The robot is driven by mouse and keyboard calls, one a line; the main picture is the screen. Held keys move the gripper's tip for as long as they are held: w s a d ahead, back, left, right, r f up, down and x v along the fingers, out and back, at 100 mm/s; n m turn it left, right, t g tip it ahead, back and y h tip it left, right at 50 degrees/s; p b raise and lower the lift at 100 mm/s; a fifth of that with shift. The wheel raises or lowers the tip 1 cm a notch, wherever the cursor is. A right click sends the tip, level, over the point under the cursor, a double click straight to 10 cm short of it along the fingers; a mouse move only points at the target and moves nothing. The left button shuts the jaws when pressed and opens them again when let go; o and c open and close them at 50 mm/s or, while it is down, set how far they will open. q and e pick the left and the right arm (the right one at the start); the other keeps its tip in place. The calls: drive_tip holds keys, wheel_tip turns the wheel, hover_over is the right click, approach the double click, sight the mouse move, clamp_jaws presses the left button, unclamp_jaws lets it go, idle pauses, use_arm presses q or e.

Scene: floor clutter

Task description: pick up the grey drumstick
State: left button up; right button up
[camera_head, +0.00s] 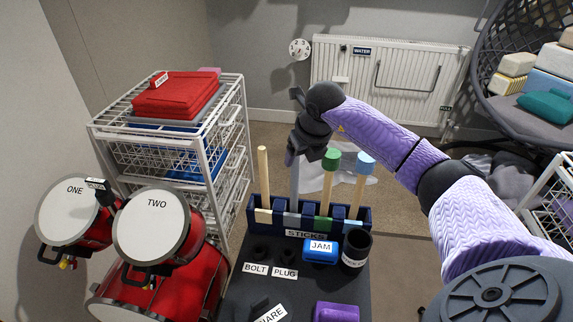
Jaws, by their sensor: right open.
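The grey drumstick (295,182) stands upright in a slot of the dark blue rack (366,226) labelled STICKS, between a plain wooden stick (263,178) and a green-tipped stick (327,190). A blue-tipped stick (359,190) stands at the rack's right end. My right gripper (300,152) is open at the upper end of the grey drumstick and covers its top. I cannot tell whether the stick lies between the fingers. My left gripper is not in view.
Red drums labelled ONE (67,211) and TWO (151,228) stand at the left, before a white wire drawer rack (240,115). A blue JAM box (320,251), a black cup (356,248) and a purple block (337,312) are in front of the sticks.

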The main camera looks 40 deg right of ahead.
sight(295, 164)
drive_tip(key=b+x, duration=0.1)
drive_tip(key=x, duration=0.1)
drive_tip(key=b+x, duration=0.1)
drive_tip(key=x, duration=0.1)
drive_tip(key=shift+w+a+f, duration=0.1)
drive_tip(key=shift+w+f, duration=0.1)
drive_tip(key=shift+w, duration=0.15)
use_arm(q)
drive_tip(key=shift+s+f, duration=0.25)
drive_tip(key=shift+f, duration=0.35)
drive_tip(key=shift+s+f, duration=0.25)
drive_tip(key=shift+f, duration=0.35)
use_arm(e)
drive_tip(key=shift+r, duration=0.15)
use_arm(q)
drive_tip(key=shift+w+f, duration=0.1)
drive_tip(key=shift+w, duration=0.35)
use_arm(e)
clamp_jaws()
